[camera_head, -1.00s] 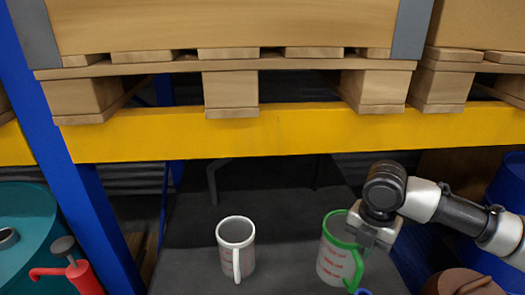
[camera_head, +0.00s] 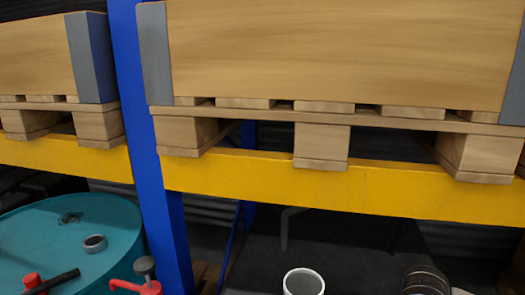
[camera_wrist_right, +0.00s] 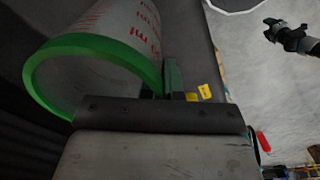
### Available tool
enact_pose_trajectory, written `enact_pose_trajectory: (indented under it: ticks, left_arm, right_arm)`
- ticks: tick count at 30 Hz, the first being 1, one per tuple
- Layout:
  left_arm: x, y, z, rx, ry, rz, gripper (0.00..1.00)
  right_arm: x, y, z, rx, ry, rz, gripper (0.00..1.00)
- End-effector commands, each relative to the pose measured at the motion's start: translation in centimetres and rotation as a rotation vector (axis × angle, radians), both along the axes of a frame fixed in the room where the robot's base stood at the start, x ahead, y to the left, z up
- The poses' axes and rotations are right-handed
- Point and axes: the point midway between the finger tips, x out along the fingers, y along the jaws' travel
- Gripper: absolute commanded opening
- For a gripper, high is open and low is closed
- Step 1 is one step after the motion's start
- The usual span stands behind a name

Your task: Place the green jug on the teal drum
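The teal drum (camera_head: 75,235) stands at the left in the head view, with a ring-shaped fitting on its top. The green jug is outside the head view. In the right wrist view the clear jug (camera_wrist_right: 105,45) shows its green rim and red markings, close against my right gripper (camera_wrist_right: 168,95). That gripper appears shut on the jug's green handle; its fingertips are mostly hidden. An arm end at the upper right of the wrist view looks like my left gripper (camera_wrist_right: 274,28), too small to read.
A white mug (camera_head: 303,282) stands on the dark surface at the bottom. A red pump-like item (camera_head: 137,285) is at the drum's right front. A blue rack post (camera_head: 152,140) and yellow beam (camera_head: 320,190) stand close behind, with pallets and boxes above.

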Motion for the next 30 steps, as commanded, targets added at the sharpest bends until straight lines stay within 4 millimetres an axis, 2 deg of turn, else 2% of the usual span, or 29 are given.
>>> enact_pose_trajectory:
  ticks: [6, 13, 19, 30]
  left_arm:
    - [0.0, 0.0, 0.0, 0.000, 0.001, 0.000, 0.58]
    - [-0.1, 0.0, 0.0, 0.000, 0.001, 0.000, 0.58]
    - [-0.1, 0.0, 0.0, 0.000, 0.001, 0.001, 0.58]
    - [-0.1, 0.0, 0.0, 0.000, 0.001, 0.001, 0.58]
  right_arm:
    - [-0.7, 2.8, -0.6, -0.002, -0.007, -0.371, 0.00]
    - [-1.2, 4.7, -0.9, -0.002, -0.015, -0.653, 0.00]
    - [-1.4, 5.3, -1.0, 0.001, -0.017, -0.746, 0.00]
    - [-1.4, 5.2, -0.9, -0.003, -0.020, -0.753, 0.00]
